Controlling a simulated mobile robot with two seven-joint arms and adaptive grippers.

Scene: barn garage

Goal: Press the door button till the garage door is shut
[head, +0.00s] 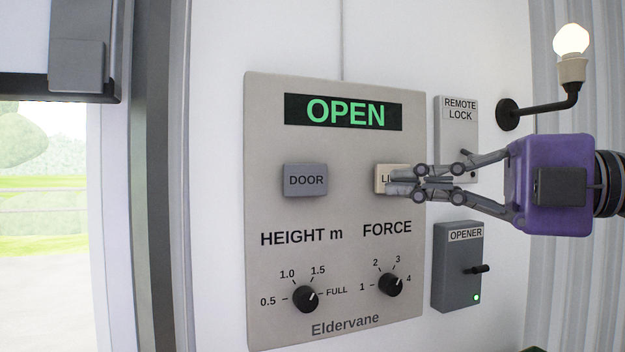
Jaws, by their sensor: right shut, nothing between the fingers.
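The grey door button (305,180), marked DOOR, is on the left of a beige wall panel (340,215). The panel's display (343,112) reads OPEN in green. A cream button (382,178), its label starting "LI", is to the right of the door button. My right gripper (390,185) comes in from the right, shut and empty. Its fingertips are in front of the cream button and hide part of it; I cannot tell whether they touch it. The fingertips are clear of the door button, to its right. My left gripper is out of view. The garage doorway (45,200) at left is open to daylight.
A height knob (306,299) and a force knob (391,283) are low on the panel. To the right are a remote lock box (455,115), an opener box (457,290) with a lever and green light, and a lit bulb (570,40) on a black arm.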

